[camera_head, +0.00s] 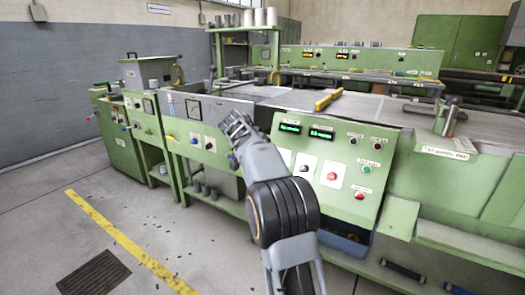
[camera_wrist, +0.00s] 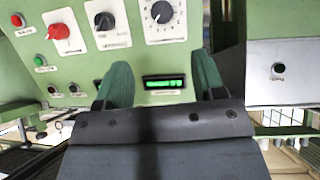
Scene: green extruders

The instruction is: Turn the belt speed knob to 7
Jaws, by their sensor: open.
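A large black dial knob (camera_wrist: 162,12) with a numbered scale on a white plate is at the top of the wrist view. Its label and exact setting are too small to read, so I cannot confirm it is the belt speed knob. In the head view the sloped green control panel (camera_head: 345,205) stands right of my arm, which hides part of its left side. My gripper (camera_wrist: 160,62) is open and empty. Its two green fingers stand apart, either side of a lit green display (camera_wrist: 163,84) in the picture, with the dial beyond them. I see no contact with the dial.
A smaller black knob (camera_wrist: 104,21) and a red knob (camera_wrist: 63,32) sit beside the dial, with several push buttons. In the head view a grey lever (camera_head: 449,116) rises at the right. Floor is open at the left, beside a yellow line (camera_head: 125,240).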

